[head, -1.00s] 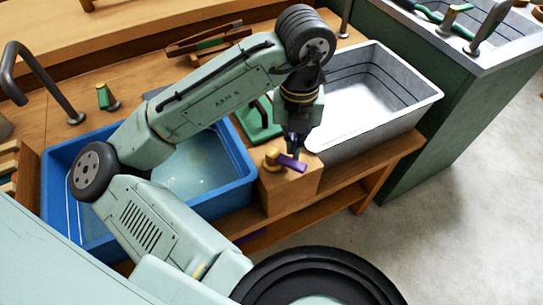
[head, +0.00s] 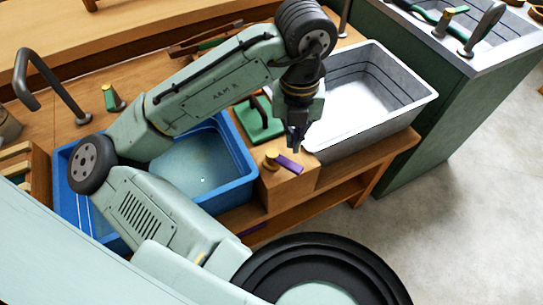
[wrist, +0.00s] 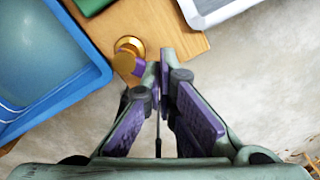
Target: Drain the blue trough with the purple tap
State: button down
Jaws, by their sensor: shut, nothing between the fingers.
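The blue trough (head: 243,170) is set in the wooden bench, partly hidden by my arm. It holds pale water (head: 195,170). The purple tap (head: 289,163) has a brass body and a purple lever, and sits on a wooden block right of the trough. My gripper (head: 296,147) is shut and empty, just above and beside the lever. Its purple-padded fingers (wrist: 159,75) fill the wrist view. I cannot tell whether they touch the lever.
A grey tub (head: 370,105) stands right of the block. A green object (head: 262,120) lies behind the block. A dark curved spout (head: 45,80) and a small green-and-brass tap (head: 112,97) stand at the left. A green counter (head: 455,120) stands at the right. Bare floor lies in front.

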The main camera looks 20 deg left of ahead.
jog(key=s, duration=0.7)
jog(key=shift+p, duration=0.35)
jog(key=shift+f, duration=0.1)
notch_tip(320, 180, down, 4)
jog(key=b, duration=0.3)
jog(key=shift+s, duration=0.1)
